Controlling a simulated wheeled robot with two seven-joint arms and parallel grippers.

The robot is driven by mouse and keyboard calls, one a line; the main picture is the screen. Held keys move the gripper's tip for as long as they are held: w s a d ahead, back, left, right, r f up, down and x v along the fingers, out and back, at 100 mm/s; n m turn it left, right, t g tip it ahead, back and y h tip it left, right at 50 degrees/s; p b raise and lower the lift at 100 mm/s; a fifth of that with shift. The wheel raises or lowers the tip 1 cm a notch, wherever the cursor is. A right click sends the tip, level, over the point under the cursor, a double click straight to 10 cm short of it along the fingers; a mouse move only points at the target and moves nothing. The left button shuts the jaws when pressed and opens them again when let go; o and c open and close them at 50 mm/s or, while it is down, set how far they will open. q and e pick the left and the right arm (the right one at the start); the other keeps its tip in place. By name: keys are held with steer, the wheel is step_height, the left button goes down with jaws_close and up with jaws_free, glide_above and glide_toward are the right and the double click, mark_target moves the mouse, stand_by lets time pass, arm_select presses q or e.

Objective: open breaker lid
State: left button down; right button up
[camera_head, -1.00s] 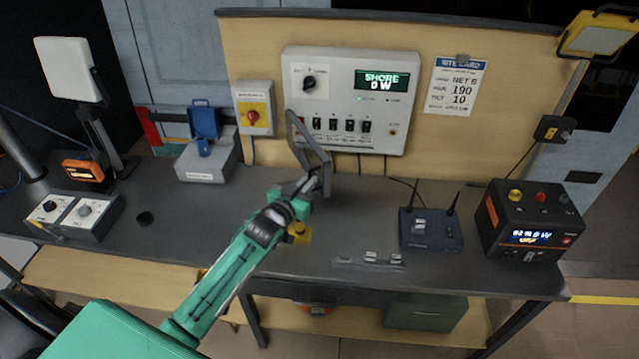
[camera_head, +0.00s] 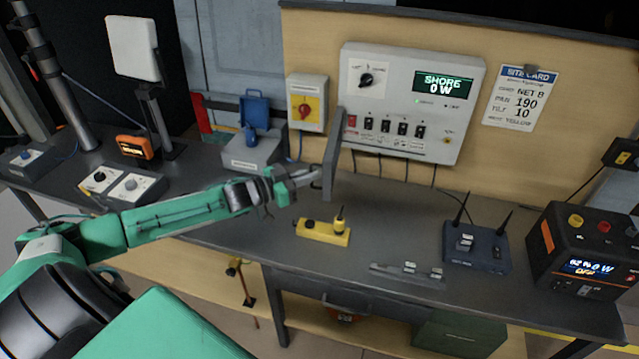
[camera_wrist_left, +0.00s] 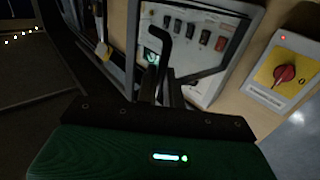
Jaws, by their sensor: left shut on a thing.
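The breaker lid (camera_head: 332,158) is a grey-framed panel in the head view. It stands out from the lower left of the white power panel (camera_head: 440,85), nearly edge-on to me. A row of breaker switches (camera_head: 386,126) is uncovered to its right. My left gripper (camera_head: 314,178) is at the lid's outer, lower part, shut on its handle. The wrist view shows the dark bent handle (camera_wrist_left: 163,42) between me and the switches (camera_wrist_left: 187,30), seen through the lid's frame. The fingertips are partly hidden there. My right gripper is not in view.
A yellow-and-grey switch box (camera_head: 306,104) is on the wall left of the lid. Below it stands a grey box with a raised blue cover (camera_head: 256,140). A yellow block (camera_head: 323,232), a router (camera_head: 477,247) and a black power unit (camera_head: 582,255) are on the bench.

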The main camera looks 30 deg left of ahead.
arm_select(q)
steer(key=a+m+g+h+b, duration=0.3)
steer(key=a+h+b, duration=0.1)
steer(key=a, duration=0.5)
steer(key=shift+a+r+m+h+b, duration=0.2)
steer(key=shift+r+m+h+b, duration=0.1)
steer(key=shift+b, duration=0.55)
steer(key=shift+s, duration=0.1)
